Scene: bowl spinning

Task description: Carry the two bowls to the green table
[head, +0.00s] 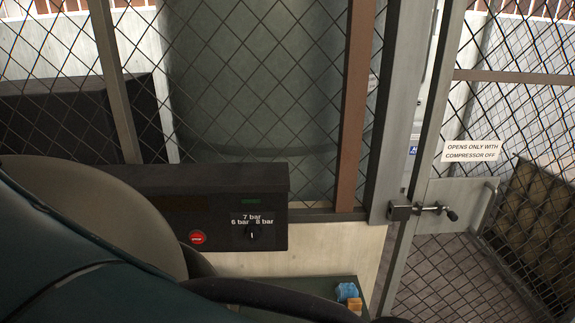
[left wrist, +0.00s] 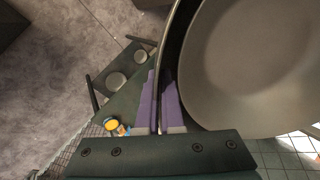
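In the left wrist view, a large grey-beige bowl (left wrist: 255,60) with a dark outer wall fills the upper right. The two purple fingers of my left gripper (left wrist: 159,75) stand on either side of its dark wall and pinch it. In the head view my arm covers the lower left, and the left fingertips are hidden. I cannot make out a second bowl. A dark green surface (head: 318,283) shows at the bottom of the head view, mostly hidden; I cannot tell whether it is the green table. My right gripper is not in view.
A mesh fence (head: 250,70) stands ahead, with a dark pressure control box (head: 220,215) on it. A latched gate (head: 455,205) is at the right. Blue (head: 347,291) and orange (head: 354,305) items lie on the green surface. Bare floor (left wrist: 50,60) shows at left in the wrist view.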

